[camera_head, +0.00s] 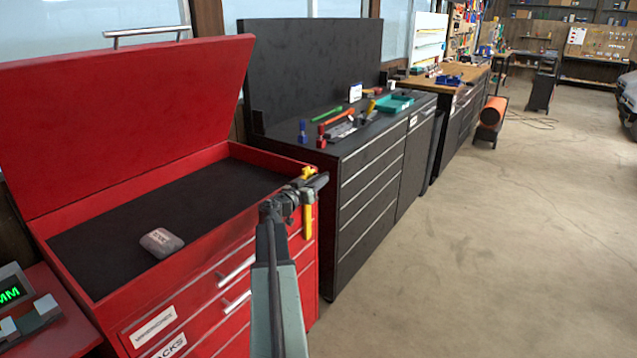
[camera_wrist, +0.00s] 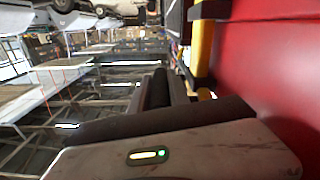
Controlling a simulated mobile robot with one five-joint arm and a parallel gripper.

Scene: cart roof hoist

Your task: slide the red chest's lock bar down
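The red chest (camera_head: 70,225) stands at the left with its lid (camera_head: 120,110) raised. Its yellow lock bar (camera_head: 307,222) is upright at the chest's front right corner, with its top above the chest's rim. My gripper (camera_head: 312,184) is at the upper part of the bar and hides some of it. In the wrist view the bar (camera_wrist: 203,45) runs along the red chest face (camera_wrist: 270,70), in dark brackets, close beside my dark fingers (camera_wrist: 165,90). I cannot tell whether the fingers are closed or touching the bar.
A grey block (camera_head: 161,242) lies in the chest's open top. Drawer handles (camera_head: 236,270) stick out of the front. A black cabinet (camera_head: 370,180) with tools on top stands just behind the chest. The concrete floor (camera_head: 480,250) at the right is clear.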

